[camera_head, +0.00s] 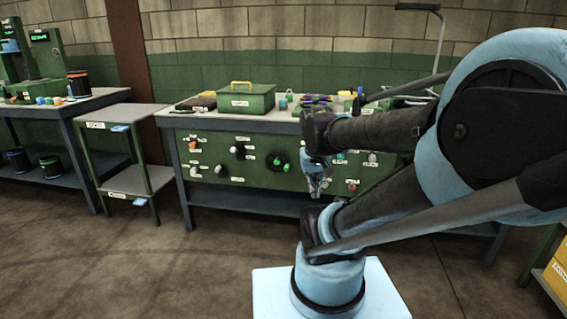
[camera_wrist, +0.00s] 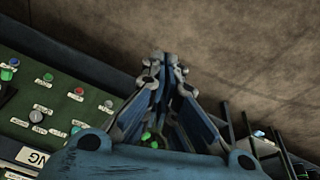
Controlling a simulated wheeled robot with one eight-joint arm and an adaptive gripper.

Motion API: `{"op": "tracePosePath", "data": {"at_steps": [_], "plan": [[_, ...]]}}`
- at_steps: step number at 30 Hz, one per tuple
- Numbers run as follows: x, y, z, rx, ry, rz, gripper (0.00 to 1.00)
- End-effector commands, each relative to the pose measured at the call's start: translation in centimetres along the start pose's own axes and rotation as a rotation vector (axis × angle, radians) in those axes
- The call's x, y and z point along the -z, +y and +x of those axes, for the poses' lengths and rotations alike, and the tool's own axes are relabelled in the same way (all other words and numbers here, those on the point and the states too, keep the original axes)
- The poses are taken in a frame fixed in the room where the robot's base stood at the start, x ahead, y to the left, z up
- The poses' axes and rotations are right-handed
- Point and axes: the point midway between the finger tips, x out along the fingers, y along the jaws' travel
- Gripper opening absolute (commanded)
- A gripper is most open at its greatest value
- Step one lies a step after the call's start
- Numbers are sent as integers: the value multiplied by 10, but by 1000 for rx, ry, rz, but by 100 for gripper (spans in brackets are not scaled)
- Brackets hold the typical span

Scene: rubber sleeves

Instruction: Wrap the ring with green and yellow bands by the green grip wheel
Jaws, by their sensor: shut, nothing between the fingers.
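My gripper (camera_head: 318,188) is shut and empty, hanging in front of the green panel under the bench top. In the wrist view its fingers (camera_wrist: 168,60) come together at the tips. A dark round wheel with green on it (camera_head: 280,162), perhaps the green grip wheel, is on the panel front to the left of my gripper. Small green spots (camera_wrist: 151,139) show between the finger links in the wrist view; I cannot tell what they belong to. I cannot make out a ring with green and yellow bands; small coloured items (camera_head: 316,100) on the bench are too small to tell.
The green panel (camera_head: 220,180) carries several knobs and labels. A green box with a yellow handle (camera_head: 243,97) stands on the bench top. A small shelf cart (camera_head: 125,117) and another bench (camera_head: 85,103) stand at left. The floor (camera_head: 150,260) in front is clear.

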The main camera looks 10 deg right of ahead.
Motion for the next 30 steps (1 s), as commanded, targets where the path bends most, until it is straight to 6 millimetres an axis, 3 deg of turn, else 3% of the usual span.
{"op": "tracePosePath", "data": {"at_steps": [14,23,30], "plan": [[141,4,-3,-128,115,59,0],[230,-7,14,-193,202,92,0],[298,-25,38,-233,279,115,0]]}}
